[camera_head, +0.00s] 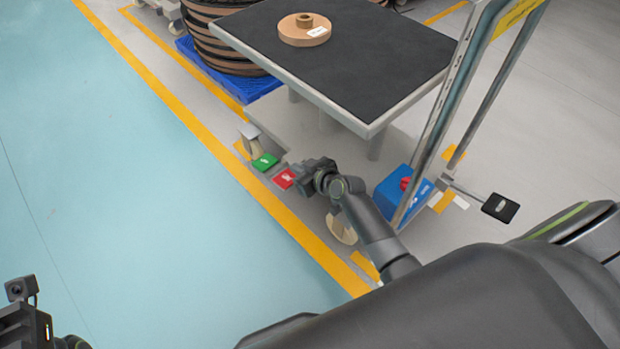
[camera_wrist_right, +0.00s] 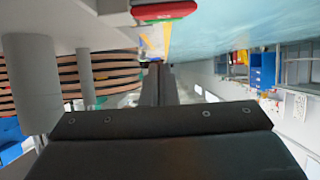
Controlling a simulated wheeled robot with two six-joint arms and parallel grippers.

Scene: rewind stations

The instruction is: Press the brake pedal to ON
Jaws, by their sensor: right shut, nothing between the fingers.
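A red pedal (camera_head: 285,179) with a white mark sits low at the near left edge of the cart. A green pedal (camera_head: 265,161) with a white mark sits beside it, a little farther away. My right gripper (camera_head: 302,177) is shut and empty, just right of the red pedal. In the right wrist view the red pedal (camera_wrist_right: 165,11) is at the top edge, above the shut fingers (camera_wrist_right: 160,85); I cannot tell if they touch it. Part of my left wrist shows at the lower left of the head view, its fingers not made out.
The cart (camera_head: 400,102) has a dark top carrying a cardboard roll (camera_head: 304,32) and a tall metal handle frame (camera_head: 448,110). A blue box (camera_head: 392,195) with a red knob stands below. A blue pallet (camera_head: 255,88) with rolls is behind. The teal floor at left is clear.

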